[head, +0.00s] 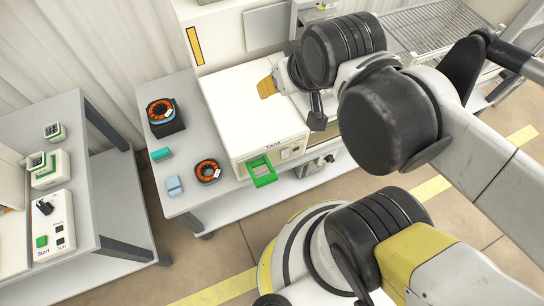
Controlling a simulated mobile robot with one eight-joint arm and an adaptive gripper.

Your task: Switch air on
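A white box marked "Tank" (235,110) stands on the grey table. Its front has a green handle-like part (262,171) and small pale switches or buttons (291,151). The lettering by these is too small to read. A white control panel at the left (54,226) has a black knob or lever (45,207), a green button marked "Start" and a small black button. I cannot tell which control is for air. My gripper (290,103) is above the tank box, with an orange-yellow finger part and a black part visible. My arm hides part of it, and its opening is unclear.
Teal (161,154) and light blue (174,186) blocks lie nearby. A separate left table (100,205) stands across a gap. A wire rack (425,28) is at the upper right.

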